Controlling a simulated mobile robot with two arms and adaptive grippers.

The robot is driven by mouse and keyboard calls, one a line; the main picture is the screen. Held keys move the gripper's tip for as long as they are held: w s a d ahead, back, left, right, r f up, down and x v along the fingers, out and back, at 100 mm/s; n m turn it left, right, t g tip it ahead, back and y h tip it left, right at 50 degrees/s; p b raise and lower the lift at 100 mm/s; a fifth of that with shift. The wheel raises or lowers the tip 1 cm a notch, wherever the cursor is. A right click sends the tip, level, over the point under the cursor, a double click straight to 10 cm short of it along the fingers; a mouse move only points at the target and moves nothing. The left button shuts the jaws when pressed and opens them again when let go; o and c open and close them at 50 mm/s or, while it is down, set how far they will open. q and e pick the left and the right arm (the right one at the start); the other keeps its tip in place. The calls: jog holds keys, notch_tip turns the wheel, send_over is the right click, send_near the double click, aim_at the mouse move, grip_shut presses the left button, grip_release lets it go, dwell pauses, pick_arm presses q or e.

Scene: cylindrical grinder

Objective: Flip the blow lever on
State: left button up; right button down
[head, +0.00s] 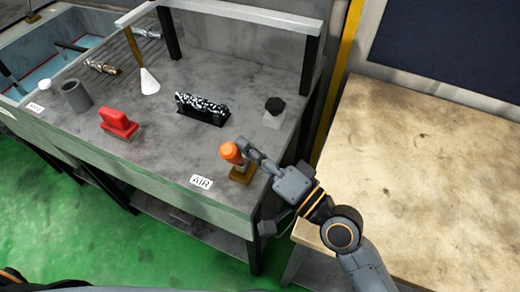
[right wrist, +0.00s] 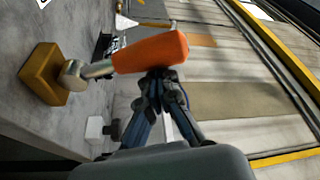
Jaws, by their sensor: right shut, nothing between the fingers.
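The blow lever (head: 231,152) has an orange handle on a brass block (head: 241,174) at the front right of the grey bench, beside a white AIR label (head: 201,182). In the right wrist view the orange handle (right wrist: 150,52) lies sideways on a metal stem from the brass block (right wrist: 45,75). My right gripper (head: 244,148) is shut and empty, its fingertips right beside the handle. In the right wrist view the fingertips (right wrist: 158,76) sit against or just behind the handle; I cannot tell if they touch. My left gripper is not in view.
A bare wooden table (head: 430,160) stands to the right.

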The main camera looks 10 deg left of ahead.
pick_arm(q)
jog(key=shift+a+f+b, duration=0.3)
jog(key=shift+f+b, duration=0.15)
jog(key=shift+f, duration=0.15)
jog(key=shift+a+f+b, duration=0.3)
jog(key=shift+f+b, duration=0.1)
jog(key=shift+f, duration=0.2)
pick_arm(e)
jog(key=shift+s+a+f+n+y, duration=0.2)
jog(key=shift+s+n, duration=0.1)
jog(key=shift+n, duration=0.2)
jog(key=shift+s+a+f+n+y, duration=0.1)
jog(key=shift+s+a+n+y, duration=0.15)
jog(key=shift+n, duration=0.25)
jog(key=shift+s, duration=0.1)
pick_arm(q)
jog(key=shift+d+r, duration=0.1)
pick_arm(e)
jog(key=shift+r, duration=0.1)
